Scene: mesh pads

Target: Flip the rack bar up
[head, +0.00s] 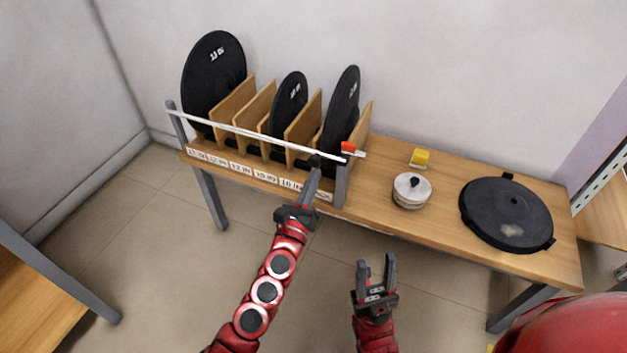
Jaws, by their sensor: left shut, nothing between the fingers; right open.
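The rack bar (250,133) is a thin white rod across the front of the wooden plate rack (233,104). My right gripper (376,268) is open and empty, in front of the table and well below the bar.
Black discs (214,78) stand in the rack slots. A white round pot (411,191), a yellow block (420,158) and a large black disc (506,214) lie on the table (450,223) to the right. A wall stands close behind.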

